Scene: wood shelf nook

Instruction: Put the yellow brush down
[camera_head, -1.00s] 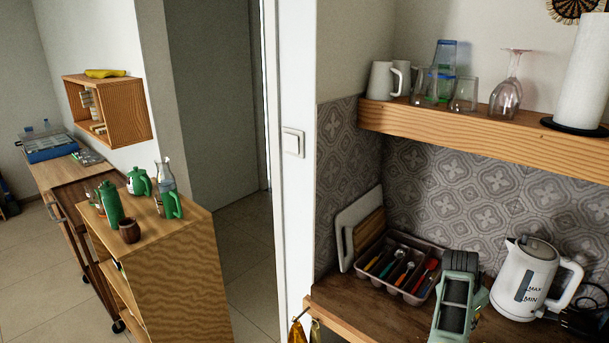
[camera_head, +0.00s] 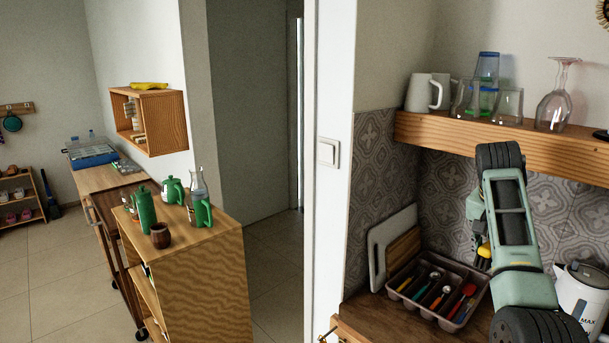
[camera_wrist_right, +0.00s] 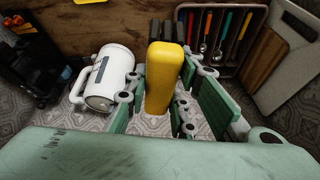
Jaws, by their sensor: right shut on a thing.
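The yellow brush (camera_wrist_right: 166,74) is between the fingers of my right gripper (camera_wrist_right: 158,106), which is shut on it in the right wrist view. Only a thick yellow part with a dark end shows there; the rest is hidden. In the head view, a small yellow bit of the brush (camera_head: 484,250) shows beside my right gripper (camera_head: 478,228), partly hidden by my green arm. The gripper is right of the cutlery tray, in front of the tiled wall and below the shelf. My left gripper is not in view.
A cutlery tray (camera_head: 478,306) and cutting boards (camera_head: 377,262) stand on the wooden counter (camera_head: 369,305). A white kettle (camera_head: 583,292) is at right. The wooden shelf (camera_head: 430,126) holds glasses and a mug (camera_head: 419,93). A low cabinet (camera_head: 203,285) bears green pots.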

